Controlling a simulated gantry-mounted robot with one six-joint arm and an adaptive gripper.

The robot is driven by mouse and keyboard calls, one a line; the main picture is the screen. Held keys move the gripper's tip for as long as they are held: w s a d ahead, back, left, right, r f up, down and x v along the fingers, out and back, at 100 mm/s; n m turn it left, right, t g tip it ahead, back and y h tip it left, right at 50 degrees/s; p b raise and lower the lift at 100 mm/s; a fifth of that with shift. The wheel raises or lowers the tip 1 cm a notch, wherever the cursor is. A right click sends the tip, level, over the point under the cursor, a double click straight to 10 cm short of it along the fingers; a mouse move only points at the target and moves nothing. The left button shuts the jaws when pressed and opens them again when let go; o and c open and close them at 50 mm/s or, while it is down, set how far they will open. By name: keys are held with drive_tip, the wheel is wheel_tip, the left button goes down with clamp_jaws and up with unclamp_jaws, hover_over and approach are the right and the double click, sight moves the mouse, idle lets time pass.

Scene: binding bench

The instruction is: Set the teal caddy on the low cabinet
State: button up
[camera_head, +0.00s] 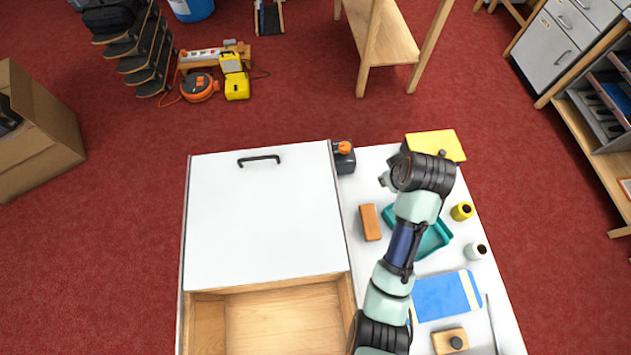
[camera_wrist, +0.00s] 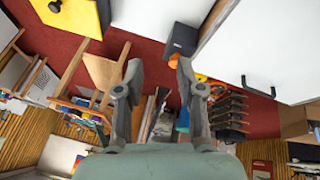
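The teal caddy (camera_head: 433,241) is a shallow open tray on the white bench top, right of centre in the head view. My arm passes over it and hides its middle. The low cabinet (camera_head: 262,215) is probably the white-topped unit to its left, with a black handle at the far end and an open wooden compartment at the near end. It also shows at the right of the wrist view (camera_wrist: 262,50). My gripper (camera_wrist: 157,78) is open and empty, its fingers spread apart. It is beyond the caddy, which I cannot make out in the wrist view.
A brown block (camera_head: 370,222) lies between caddy and cabinet. A yellow spool (camera_head: 462,211) and a white spool (camera_head: 476,250) stand right of the caddy. A yellow board (camera_head: 437,145) and an orange-black tool (camera_head: 344,157) are at the far edge. A blue folder (camera_head: 440,297) lies nearer.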

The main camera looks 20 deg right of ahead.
drive_tip(key=a+r+t, duration=0.2)
drive_tip(key=a+r, duration=0.3)
drive_tip(key=a, duration=0.4)
drive_tip(key=s+a+r+m+t+y, duration=0.1)
drive_tip(key=a+r+t, duration=0.2)
drive_tip(key=a, duration=0.6)
drive_tip(key=s+a+r+t+y, duration=0.1)
drive_tip(key=a+r+t, duration=0.2)
drive_tip(key=a+r, duration=0.4)
drive_tip(key=a, duration=0.3)
drive_tip(key=shift+s+m, duration=0.25)
drive_tip(key=shift+m, duration=0.15)
